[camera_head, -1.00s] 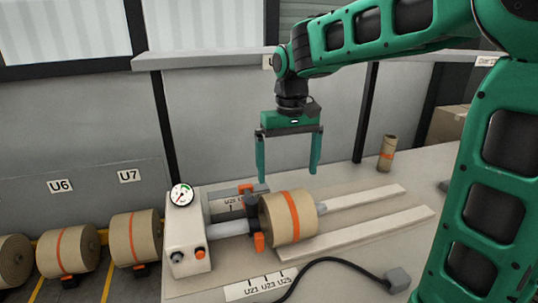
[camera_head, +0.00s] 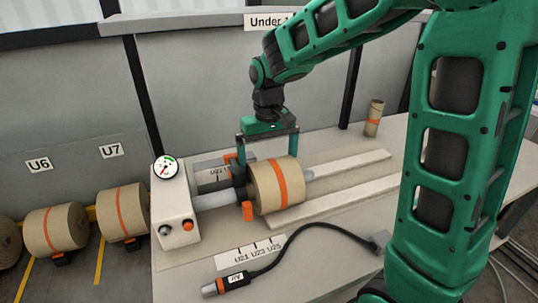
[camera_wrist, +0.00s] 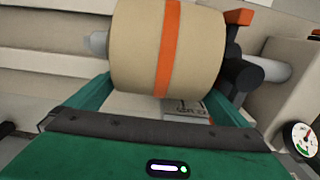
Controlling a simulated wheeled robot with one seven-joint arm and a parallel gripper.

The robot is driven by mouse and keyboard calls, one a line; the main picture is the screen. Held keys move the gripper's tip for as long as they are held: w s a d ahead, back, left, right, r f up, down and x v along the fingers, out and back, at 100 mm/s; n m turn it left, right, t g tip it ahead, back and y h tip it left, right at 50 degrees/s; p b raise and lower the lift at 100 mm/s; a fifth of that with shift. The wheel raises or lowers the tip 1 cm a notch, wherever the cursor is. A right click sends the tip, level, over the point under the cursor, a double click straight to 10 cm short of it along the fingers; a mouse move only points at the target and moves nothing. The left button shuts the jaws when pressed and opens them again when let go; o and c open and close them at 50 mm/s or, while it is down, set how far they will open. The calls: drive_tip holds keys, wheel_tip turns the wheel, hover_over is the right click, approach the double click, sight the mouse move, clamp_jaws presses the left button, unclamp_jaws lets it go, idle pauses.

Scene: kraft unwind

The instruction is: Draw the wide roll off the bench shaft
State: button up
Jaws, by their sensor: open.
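The wide kraft roll (camera_head: 264,187) with an orange band sits on the bench shaft (camera_head: 213,200), against a dark collar with orange tabs (camera_head: 247,211). The shaft's free end (camera_head: 308,175) shows past the roll's right side. My gripper (camera_head: 268,152) is open and lowered over the roll, its fingers reaching down toward the roll's two ends. In the wrist view the roll (camera_wrist: 140,50) lies between and beyond the fingers (camera_wrist: 160,95). I cannot tell whether the fingers touch it. The far finger's lower part is hidden behind the roll.
The white shaft housing (camera_head: 172,212) with a gauge (camera_head: 166,167) stands left. Two pale rails (camera_head: 335,205) run right along the bench. A black air hose (camera_head: 295,236) lies in front. A narrow upright roll (camera_head: 374,118) stands at the back right. More rolls (camera_head: 122,211) sit on the left.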

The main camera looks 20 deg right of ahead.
drive_tip(key=shift+f, duration=0.2)
drive_tip(key=c, duration=1.5)
drive_tip(key=o, duration=1.1)
drive_tip(key=c, duration=0.6)
drive_tip(key=shift+d, duration=4.9)
drive_tip(key=shift+d, duration=0.1)
drive_tip(key=o, duration=1)
